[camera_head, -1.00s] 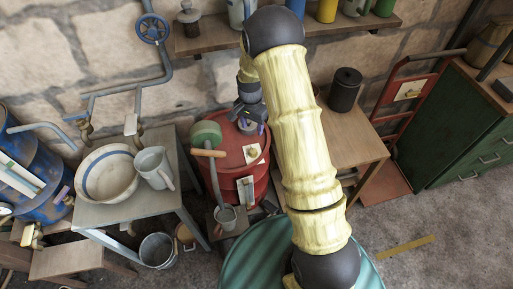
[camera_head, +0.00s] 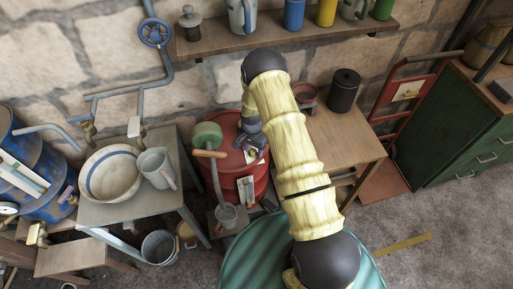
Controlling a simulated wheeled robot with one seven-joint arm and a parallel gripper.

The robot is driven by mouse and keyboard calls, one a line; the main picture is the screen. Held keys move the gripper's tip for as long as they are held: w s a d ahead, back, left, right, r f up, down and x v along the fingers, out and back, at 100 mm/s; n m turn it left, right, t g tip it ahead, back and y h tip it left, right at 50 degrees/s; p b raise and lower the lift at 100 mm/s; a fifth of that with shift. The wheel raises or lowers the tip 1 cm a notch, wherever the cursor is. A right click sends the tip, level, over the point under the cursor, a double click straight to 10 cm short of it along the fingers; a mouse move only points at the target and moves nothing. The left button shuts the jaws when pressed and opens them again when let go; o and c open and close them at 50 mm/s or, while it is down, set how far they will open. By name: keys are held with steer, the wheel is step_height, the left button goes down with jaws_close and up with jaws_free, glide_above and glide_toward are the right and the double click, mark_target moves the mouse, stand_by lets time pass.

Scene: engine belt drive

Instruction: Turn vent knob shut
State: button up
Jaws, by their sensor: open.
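A red drum (camera_head: 228,125) stands in the middle, under the shelf. A pale label plate (camera_head: 265,157) on its top shows partly beside my gripper. A small brass-coloured knob showed on this plate earlier; it is now hidden behind my gripper, and I cannot be sure it is the vent knob. My gripper (camera_head: 251,152) is open and points down just over the plate. I cannot tell whether the fingers touch anything.
A green-ended crank or pump with a wooden handle (camera_head: 209,154) stands at the drum's left. A grey table with a bowl (camera_head: 110,175) and jug (camera_head: 156,166) is left. A wooden table (camera_head: 345,145) with a black canister (camera_head: 344,90) is right.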

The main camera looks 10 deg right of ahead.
steer(key=shift+f, duration=0.15)
steer(key=shift+c, duration=0.3)
steer(key=c, duration=0.9)
